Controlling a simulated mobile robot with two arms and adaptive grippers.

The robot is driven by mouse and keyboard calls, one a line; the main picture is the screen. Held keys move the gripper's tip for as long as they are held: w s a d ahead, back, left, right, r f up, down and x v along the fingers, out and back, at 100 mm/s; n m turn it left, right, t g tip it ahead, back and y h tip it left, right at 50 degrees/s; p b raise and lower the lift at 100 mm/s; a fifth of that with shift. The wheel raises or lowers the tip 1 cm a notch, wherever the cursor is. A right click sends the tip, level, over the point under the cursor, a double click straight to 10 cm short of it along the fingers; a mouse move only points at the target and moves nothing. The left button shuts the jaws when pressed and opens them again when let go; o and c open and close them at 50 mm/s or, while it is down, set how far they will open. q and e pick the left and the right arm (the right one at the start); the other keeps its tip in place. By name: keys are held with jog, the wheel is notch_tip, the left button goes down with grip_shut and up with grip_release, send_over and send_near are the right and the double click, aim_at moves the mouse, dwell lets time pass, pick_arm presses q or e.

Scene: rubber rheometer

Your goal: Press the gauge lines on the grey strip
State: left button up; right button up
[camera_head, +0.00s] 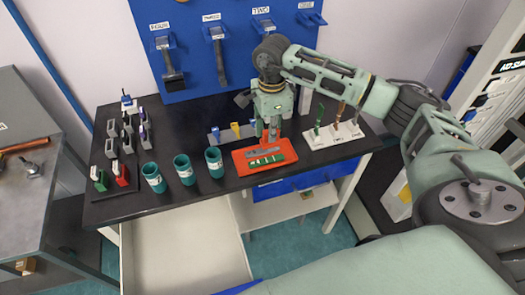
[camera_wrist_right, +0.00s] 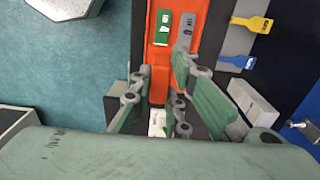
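The grey strip (camera_head: 265,152) lies on the orange tray (camera_head: 243,168), behind a flat green piece (camera_head: 267,161) with pale labels. In the right wrist view the strip (camera_wrist_right: 186,30) lies beside the green piece (camera_wrist_right: 162,27) near the top. Any lines on the strip are too small to make out. My right gripper (camera_head: 272,138) points down over the back of the tray. In the right wrist view its fingers (camera_wrist_right: 163,95) are spread apart with no held object visible between them. My left gripper is out of view.
A white rack (camera_head: 335,139) with upright tools stands right of the tray. Three teal cups (camera_head: 185,170) stand left of it. Yellow (camera_head: 235,129) and blue tags stand behind. A dark rack with grey, green and red pieces is at the left. An open drawer (camera_head: 180,250) juts out below.

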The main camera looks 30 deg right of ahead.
grip_shut()
notch_tip(320, 180, up, 12)
jog(key=p, duration=0.6)
dwell(0.5)
